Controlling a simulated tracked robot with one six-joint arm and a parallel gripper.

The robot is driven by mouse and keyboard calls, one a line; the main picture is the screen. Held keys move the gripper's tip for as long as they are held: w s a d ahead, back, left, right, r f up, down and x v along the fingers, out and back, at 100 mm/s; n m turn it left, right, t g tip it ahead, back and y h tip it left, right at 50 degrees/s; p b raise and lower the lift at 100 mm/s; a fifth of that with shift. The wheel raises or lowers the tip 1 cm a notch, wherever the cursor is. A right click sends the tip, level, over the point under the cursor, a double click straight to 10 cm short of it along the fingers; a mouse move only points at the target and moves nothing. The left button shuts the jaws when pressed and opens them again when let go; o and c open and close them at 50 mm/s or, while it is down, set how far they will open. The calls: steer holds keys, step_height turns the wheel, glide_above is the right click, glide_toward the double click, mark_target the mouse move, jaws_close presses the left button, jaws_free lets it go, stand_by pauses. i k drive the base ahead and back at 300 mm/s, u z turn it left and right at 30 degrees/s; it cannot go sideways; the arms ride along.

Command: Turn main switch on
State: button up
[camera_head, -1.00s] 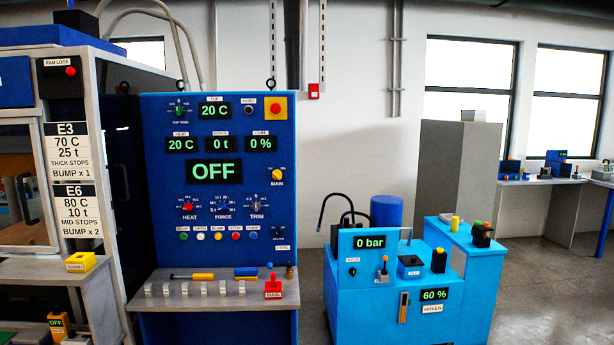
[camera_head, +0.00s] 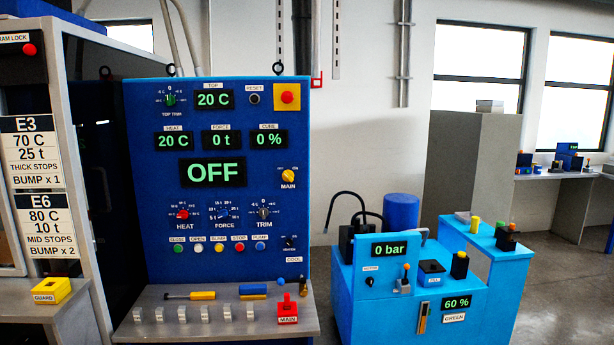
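The main switch is a yellow rotary knob (camera_head: 288,176) labelled MAIN, on the right side of the blue control panel (camera_head: 140,215). Small marks sit above the knob, with ON legible at its upper right. The large panel display (camera_head: 212,172) reads OFF in green. A separate red block (camera_head: 288,309), also labelled MAIN, stands at the right end of the grey shelf below the panel. My gripper is not in view.
A grey shelf (camera_head: 157,297) with a row of small levers juts out below the panel. A press frame with E3 and E6 signs (camera_head: 35,190) stands at left. A light-blue pump unit (camera_head: 385,310) stands at right, with a narrow floor gap between.

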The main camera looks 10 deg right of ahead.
mark_target(288, 175)
steer(key=u, duration=0.25)
steer(key=i, duration=1.2)
steer(key=u, duration=0.65)
